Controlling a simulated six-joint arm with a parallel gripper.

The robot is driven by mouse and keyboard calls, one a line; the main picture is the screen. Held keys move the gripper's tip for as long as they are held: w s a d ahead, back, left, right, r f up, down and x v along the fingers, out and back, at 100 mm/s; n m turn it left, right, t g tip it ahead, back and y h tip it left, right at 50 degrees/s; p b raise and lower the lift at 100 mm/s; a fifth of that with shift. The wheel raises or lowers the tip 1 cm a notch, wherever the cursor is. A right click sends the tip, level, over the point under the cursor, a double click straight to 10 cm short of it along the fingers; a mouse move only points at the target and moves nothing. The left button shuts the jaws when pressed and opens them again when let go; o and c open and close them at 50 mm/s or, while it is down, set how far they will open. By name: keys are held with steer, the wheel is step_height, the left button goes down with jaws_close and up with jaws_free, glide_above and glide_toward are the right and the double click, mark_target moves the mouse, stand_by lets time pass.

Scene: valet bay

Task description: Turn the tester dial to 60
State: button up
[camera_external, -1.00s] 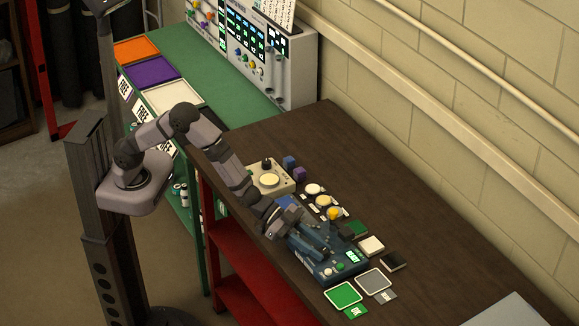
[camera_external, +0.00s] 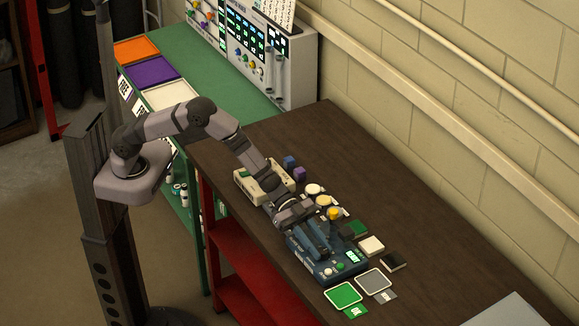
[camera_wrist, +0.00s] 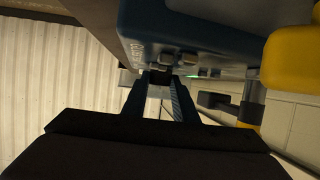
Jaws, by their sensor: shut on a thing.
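A dark blue unit (camera_external: 325,270) with a lit green display (camera_external: 352,257) stands on the brown bench. My gripper (camera_external: 320,245) is over its far part, pointing down towards the lower right. In the wrist view my gripper (camera_wrist: 160,80) is shut on a small dark part close to the blue unit (camera_wrist: 200,25); the part is mostly hidden between the fingers. Two small metal stubs show beside it. A beige box (camera_external: 246,178) lies behind, partly covered by my arm. I cannot read a dial scale or pointer in either view.
Round cream and yellow knobs (camera_external: 333,213) stand right of the blue unit, close to my gripper. Green and grey pads (camera_external: 344,294) lie in front. The bench by the wall is clear.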

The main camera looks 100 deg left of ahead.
steer(key=shift+r, duration=0.1)
steer(key=o, duration=1)
steer(key=shift+o, duration=0.2)
steer(key=shift+b+v, duration=1.05)
steer(key=shift+v, duration=2.55)
